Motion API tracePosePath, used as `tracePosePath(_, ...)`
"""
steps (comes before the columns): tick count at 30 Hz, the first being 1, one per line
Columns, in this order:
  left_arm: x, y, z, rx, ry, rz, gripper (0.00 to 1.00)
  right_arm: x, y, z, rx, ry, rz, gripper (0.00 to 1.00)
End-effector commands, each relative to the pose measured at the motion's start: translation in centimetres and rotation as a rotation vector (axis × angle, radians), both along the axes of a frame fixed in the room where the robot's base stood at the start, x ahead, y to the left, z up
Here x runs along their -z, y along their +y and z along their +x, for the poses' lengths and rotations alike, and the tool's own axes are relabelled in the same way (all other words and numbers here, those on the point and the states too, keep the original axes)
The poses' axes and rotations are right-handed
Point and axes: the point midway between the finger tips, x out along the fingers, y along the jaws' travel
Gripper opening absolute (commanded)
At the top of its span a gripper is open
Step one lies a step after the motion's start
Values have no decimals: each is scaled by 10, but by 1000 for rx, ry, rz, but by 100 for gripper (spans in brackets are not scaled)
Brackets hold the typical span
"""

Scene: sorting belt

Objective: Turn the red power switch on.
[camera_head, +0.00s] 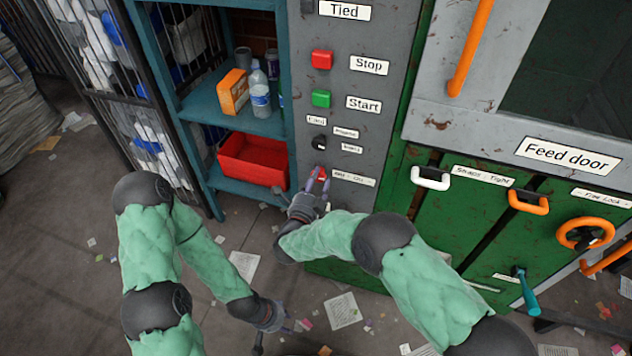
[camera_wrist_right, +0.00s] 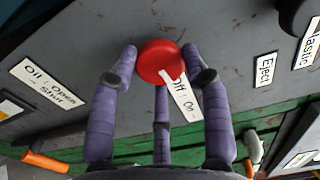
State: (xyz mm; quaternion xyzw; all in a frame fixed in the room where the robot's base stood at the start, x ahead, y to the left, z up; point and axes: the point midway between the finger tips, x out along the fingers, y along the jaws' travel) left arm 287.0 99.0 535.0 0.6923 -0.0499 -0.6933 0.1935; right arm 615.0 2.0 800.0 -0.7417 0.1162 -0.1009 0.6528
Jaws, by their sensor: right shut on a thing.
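The red power switch (camera_head: 321,173) is a round red knob low on the grey control panel, left of a white label (camera_head: 353,179). In the right wrist view the red knob (camera_wrist_right: 158,60) sits between my fingers, with the "Off - On" label (camera_wrist_right: 183,98) partly hidden behind them. My right gripper (camera_head: 315,186) is shut on the knob, its purple fingers around it. I cannot tell exactly which way the knob is set. My left gripper (camera_head: 279,333) hangs low over the littered floor, empty, its fingers spread apart.
Above the switch are a dark selector knob (camera_head: 319,143), a green Start button (camera_head: 321,98) and a red Stop button (camera_head: 322,59). A blue shelf (camera_head: 203,104) with a red bin (camera_head: 252,160) stands left. The green machine front with handles (camera_head: 431,178) is right.

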Motion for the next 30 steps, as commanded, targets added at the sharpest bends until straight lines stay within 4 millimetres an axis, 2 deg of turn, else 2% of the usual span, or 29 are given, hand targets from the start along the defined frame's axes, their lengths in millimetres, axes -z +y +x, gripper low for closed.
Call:
tracePosePath(1, 0, 0, 0, 0, 0, 0, 40, -9, -5, 4, 17, -28, 31, 15)
tracePosePath(10, 0, 0, 0, 0, 0, 0, 40, -8, -6, 4, 18, -57, 125, 15)
tracePosePath(25, 0, 0, 0, 0, 0, 0, 40, -7, -7, 4, 22, -60, 142, 15)
tracePosePath(26, 0, 0, 0, 0, 0, 0, 40, -6, -7, 4, 22, -59, 142, 50)
tracePosePath(27, 0, 0, 0, 0, 0, 0, 40, -6, -7, 4, 22, -59, 142, 61)
tracePosePath(28, 0, 0, 0, 0, 0, 0, 40, -6, -7, 4, 21, -58, 141, 70)
tracePosePath(30, 0, 0, 0, 0, 0, 0, 40, -5, -6, 3, 18, -55, 140, 70)
